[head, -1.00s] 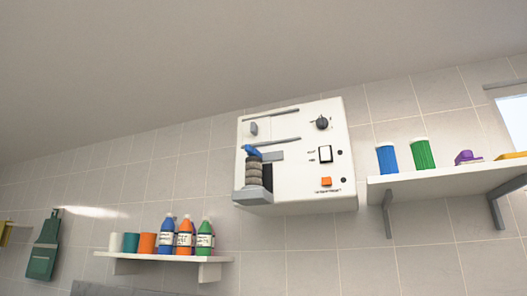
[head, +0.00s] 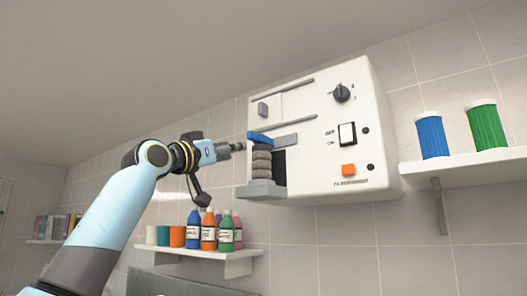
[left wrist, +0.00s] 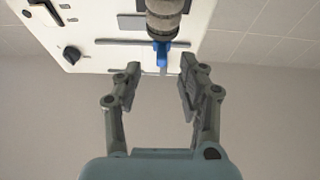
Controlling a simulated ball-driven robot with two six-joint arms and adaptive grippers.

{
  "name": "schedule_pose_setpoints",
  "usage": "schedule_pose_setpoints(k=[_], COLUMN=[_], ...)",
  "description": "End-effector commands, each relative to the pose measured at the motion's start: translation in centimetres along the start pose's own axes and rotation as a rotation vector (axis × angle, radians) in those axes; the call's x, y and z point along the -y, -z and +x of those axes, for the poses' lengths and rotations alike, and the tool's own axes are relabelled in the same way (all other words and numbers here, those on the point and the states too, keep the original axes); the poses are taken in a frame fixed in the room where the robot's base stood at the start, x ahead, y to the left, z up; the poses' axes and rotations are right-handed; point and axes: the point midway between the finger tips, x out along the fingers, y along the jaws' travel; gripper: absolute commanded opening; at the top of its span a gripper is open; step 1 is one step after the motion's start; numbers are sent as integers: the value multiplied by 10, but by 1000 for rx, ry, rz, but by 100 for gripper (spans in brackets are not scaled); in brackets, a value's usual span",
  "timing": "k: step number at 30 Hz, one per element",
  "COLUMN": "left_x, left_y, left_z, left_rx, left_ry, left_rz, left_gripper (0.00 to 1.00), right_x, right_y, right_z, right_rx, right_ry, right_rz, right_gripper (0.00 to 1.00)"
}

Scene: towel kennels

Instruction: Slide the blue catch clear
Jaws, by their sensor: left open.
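The blue catch (head: 259,138) sits on the front of a white wall-mounted machine (head: 320,115), at the left end of a slot and just above a stack of rolled towels (head: 261,163). In the left wrist view the blue catch (left wrist: 161,52) stands out beyond the towel stack (left wrist: 163,20). My left gripper (head: 240,147) is just left of the catch in the head view. In the left wrist view its two fingers (left wrist: 158,85) are open and empty, with the catch ahead between their tips and apart from them. My right gripper is not in view.
A grey tray (head: 262,190) juts out under the towels. The machine has a black knob (head: 342,93), a white switch (head: 347,133) and an orange button (head: 348,169). A shelf of bottles (head: 195,252) is below left; another with canisters (head: 455,167) is at right.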

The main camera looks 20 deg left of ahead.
Motion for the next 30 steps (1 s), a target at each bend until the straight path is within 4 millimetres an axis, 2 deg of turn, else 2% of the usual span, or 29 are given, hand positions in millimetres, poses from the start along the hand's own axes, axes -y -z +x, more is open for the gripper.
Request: schedule_pose_setpoints(k=[1,4,8,11,15,21,30], left_x=[0,-1,-1,-2,-2,-2,-1], left_y=[16,28,30,32,32,32,29], left_z=[3,8,24,44,73,103,113], left_rx=[-17,-32,-34,-33,-32,-32,-32], left_ry=[-1,-3,-3,-3,-3,-3,-2], left_rz=[8,11,8,8,7,9,12], left_gripper=[40,40,40,40,40,40,40], right_x=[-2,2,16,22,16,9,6], right_y=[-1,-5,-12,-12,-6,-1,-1], right_z=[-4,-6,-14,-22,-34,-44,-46], right_rx=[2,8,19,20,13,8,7], right_ry=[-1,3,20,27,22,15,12], right_rz=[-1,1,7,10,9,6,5], right_gripper=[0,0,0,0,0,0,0])
